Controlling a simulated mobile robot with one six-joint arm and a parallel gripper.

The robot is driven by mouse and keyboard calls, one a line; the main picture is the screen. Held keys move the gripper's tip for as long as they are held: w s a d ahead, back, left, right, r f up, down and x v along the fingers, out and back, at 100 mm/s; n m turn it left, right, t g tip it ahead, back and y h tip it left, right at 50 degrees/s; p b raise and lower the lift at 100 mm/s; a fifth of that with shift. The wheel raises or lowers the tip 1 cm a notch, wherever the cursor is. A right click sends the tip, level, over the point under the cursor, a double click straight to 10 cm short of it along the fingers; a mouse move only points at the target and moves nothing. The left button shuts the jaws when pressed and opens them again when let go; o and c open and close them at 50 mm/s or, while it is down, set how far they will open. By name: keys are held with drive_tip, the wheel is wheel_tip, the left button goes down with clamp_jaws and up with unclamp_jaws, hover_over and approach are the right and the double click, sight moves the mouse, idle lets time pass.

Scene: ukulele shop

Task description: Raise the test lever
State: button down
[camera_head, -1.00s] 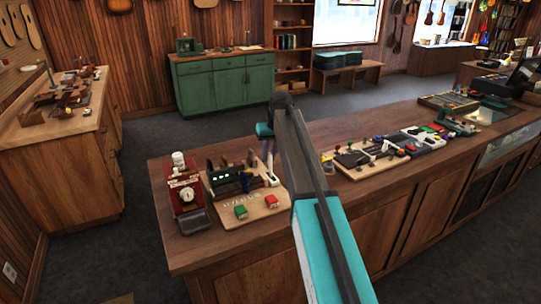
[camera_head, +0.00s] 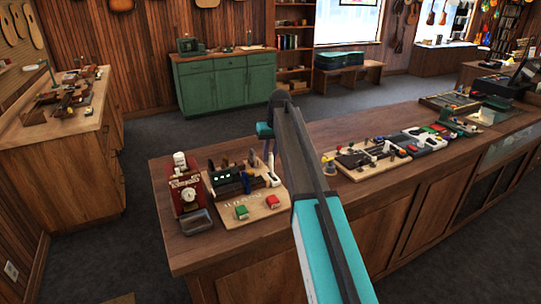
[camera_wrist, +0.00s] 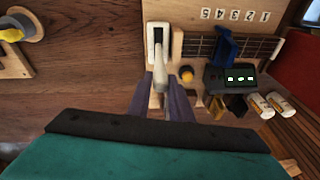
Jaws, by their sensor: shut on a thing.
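The test lever (camera_wrist: 158,68) is a pale grey-white handle rising from a white plate with a dark slot (camera_wrist: 151,36), at the edge of a light wooden board (camera_wrist: 187,12). In the wrist view my gripper (camera_wrist: 160,84) has its two fingers on either side of the lever, closed on it. In the head view the white lever piece (camera_head: 272,172) shows at the board's right side, below my gripper (camera_head: 268,148). My arm hides part of the counter behind it. The lever's exact angle is hard to tell.
The board carries a short fretted neck, a blue clamp (camera_wrist: 226,46), a dark box with lit displays (camera_wrist: 239,77), and red (camera_head: 271,201) and green (camera_head: 241,211) buttons. A red device (camera_head: 187,191) stands left. A yellow-topped bell-like item (camera_head: 328,166) stands right, with bare counter between.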

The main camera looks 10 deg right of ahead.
drive_tip(key=shift+w+a+f+g, duration=0.2)
drive_tip(key=shift+a+f+g, duration=0.15)
drive_tip(key=shift+f+g, duration=0.2)
idle(4.9)
drive_tip(key=c, duration=1.9)
unclamp_jaws()
drive_tip(key=shift+o, duration=1.3)
drive_tip(key=shift+w, duration=0.2)
drive_tip(key=shift+d+r, duration=0.15)
drive_tip(key=shift+r, duration=0.05)
wheel_tip(320, 180, up, 14)
drive_tip(key=s+d+p, duration=0.1)
drive_tip(key=p, duration=0.6)
drive_tip(key=shift+s+f, duration=0.2)
drive_tip(key=shift+s, duration=0.1)
drive_tip(key=shift+d, duration=0.1)
